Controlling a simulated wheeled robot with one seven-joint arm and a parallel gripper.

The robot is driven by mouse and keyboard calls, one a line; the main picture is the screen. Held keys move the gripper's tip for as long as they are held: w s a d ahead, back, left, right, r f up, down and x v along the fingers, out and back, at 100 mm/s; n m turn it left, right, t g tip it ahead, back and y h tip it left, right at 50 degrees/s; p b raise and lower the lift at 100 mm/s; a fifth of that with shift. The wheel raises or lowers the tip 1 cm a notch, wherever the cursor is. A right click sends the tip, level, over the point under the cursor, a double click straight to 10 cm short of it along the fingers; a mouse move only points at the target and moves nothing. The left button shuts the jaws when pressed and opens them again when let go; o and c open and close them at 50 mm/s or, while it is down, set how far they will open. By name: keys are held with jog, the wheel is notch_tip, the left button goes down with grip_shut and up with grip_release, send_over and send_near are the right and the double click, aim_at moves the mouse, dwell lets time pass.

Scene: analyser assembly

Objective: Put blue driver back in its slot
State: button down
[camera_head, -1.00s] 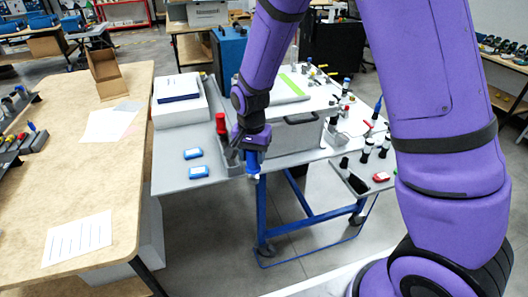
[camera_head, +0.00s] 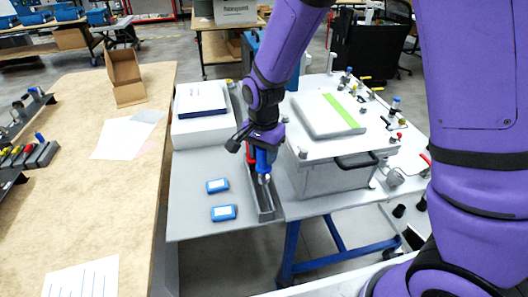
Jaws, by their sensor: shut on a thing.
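My gripper (camera_head: 264,147) points down and is shut on the blue driver (camera_head: 263,161). The driver hangs roughly upright, with its blue handle up at the jaws and its pale lower end below. It is over the narrow grey rack (camera_head: 263,207) on the grey table, seen in the head view. A red driver (camera_head: 250,153) stands at the rack just behind and left of the blue one, partly hidden by my gripper. I cannot tell whether the blue driver's tip touches the rack or enters a slot.
Two blue boxes (camera_head: 222,213) lie left of the rack. A large grey analyser housing (camera_head: 334,170) stands close on the right. A white box with a dark blue book (camera_head: 202,105) is behind left. The table's front edge (camera_head: 210,236) is near.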

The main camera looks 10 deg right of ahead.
aim_at(264, 169)
jog(key=shift+f, duration=2.95)
notch_tip(264, 169, down, 8)
jog(key=shift+r, duration=0.15)
dwell(2.2)
jog(key=c, duration=0.7)
grip_release()
jog(key=o, duration=0.5)
jog(key=shift+o, duration=0.2)
jog(key=shift+r, duration=0.1)
notch_tip(264, 169, up, 11)
jog(key=shift+f, duration=0.2)
